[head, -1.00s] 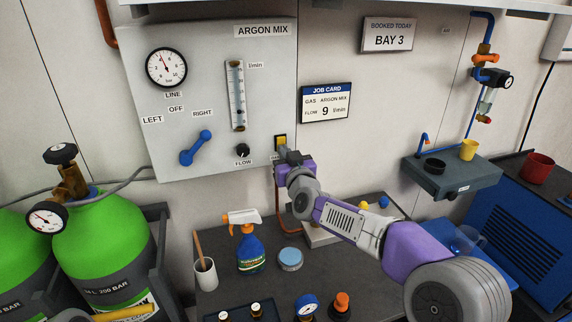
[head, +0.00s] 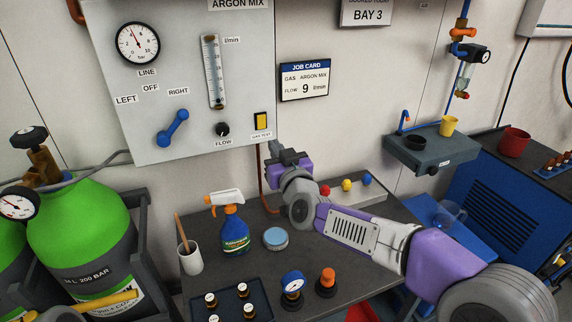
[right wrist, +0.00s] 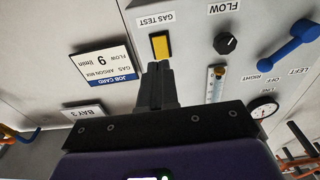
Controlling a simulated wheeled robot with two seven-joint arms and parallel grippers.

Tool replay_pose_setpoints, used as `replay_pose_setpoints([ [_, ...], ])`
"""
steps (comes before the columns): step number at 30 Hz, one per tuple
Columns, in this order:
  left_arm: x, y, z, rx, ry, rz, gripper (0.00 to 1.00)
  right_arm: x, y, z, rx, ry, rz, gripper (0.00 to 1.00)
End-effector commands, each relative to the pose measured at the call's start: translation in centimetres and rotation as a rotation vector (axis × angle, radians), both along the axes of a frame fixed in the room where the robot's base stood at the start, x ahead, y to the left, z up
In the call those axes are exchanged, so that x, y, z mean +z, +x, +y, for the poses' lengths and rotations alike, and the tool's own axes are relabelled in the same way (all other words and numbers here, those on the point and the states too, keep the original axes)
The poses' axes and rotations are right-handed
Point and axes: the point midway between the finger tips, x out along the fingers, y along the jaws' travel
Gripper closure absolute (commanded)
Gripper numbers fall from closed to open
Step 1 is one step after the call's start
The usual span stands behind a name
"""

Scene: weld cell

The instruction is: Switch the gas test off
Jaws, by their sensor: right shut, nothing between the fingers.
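The gas test switch (head: 261,121) is a yellow rocker in a dark frame at the lower right of the argon mix panel (head: 190,60). It also shows in the right wrist view (right wrist: 160,46), just beyond my fingertips. My right gripper (head: 287,154) is shut and empty, below and a little to the right of the switch in the head view. In the right wrist view its closed fingers (right wrist: 157,68) point at the switch; I cannot tell a touch there, and the head view shows them apart. My left gripper is not in view.
The panel also carries a blue selector lever (head: 172,128), a black flow knob (head: 222,129), a flow tube (head: 213,72) and a line gauge (head: 137,43). A spray bottle (head: 235,232) and blue tin (head: 276,238) stand on the bench below. A job card (head: 304,80) hangs to the right.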

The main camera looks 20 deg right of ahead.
Motion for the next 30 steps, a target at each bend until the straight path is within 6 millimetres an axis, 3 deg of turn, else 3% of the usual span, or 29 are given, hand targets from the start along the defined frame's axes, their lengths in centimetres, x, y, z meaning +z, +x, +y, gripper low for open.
replay_pose_setpoints([
  [3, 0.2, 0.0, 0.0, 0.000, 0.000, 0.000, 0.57, 0.0, -2.4, -0.1, 0.001, 0.001, -0.001, 1.00],
  [10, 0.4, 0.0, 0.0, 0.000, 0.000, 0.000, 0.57, -0.3, -5.1, -0.2, 0.001, 0.001, 0.001, 1.00],
  [30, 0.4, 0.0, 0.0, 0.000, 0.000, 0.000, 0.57, -0.5, -5.7, -0.3, 0.001, 0.001, 0.001, 1.00],
])
